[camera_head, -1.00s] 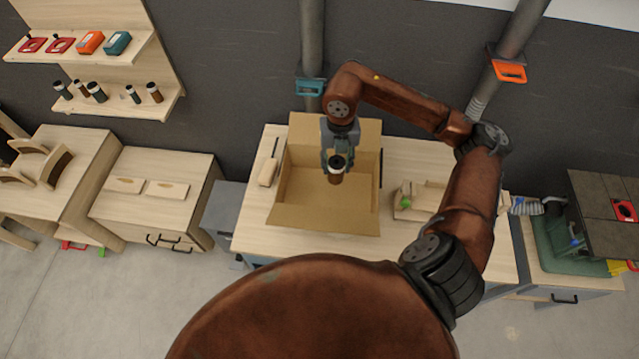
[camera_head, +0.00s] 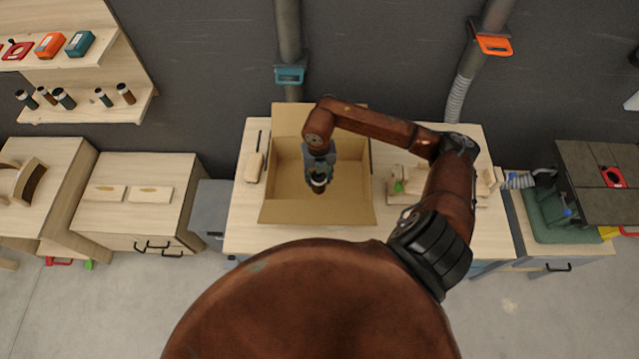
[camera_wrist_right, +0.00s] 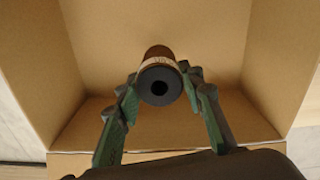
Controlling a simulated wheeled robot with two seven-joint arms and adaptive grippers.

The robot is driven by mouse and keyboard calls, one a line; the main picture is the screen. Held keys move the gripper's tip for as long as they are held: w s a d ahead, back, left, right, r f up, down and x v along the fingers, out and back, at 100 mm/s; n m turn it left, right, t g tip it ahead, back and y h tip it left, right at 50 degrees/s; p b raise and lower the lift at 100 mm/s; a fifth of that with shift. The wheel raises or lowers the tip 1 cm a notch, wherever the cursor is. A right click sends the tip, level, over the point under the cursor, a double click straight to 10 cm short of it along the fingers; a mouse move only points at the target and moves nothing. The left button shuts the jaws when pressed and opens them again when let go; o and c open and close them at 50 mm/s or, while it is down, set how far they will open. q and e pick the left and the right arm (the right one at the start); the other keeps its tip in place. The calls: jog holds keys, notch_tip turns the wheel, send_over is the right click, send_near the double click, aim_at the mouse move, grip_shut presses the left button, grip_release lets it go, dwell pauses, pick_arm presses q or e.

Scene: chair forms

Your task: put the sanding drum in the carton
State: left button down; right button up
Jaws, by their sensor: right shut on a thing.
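I cannot tell whether the drum touches the carton's floor. My left gripper is out of view.
A sanding block or brush (camera_head: 254,167) lies on the workbench left of the carton. Wooden parts (camera_head: 405,190) lie to its right. Several similar drums (camera_head: 64,98) stand on the wall shelf at left. The carton's flaps stand open.

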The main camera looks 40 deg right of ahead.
aim_at(319, 185)
notch_tip(319, 185, down, 4)
jog(key=shift+f+p, duration=0.2)
jog(key=shift+p, duration=0.2)
jog(key=shift+f, duration=0.2)
jog(key=shift+f, duration=0.1)
jog(key=o, duration=1.3)
jog(key=shift+c, duration=0.2)
notch_tip(319, 185, up, 12)
jog(key=b, duration=0.2)
jog(key=shift+b, duration=0.3)
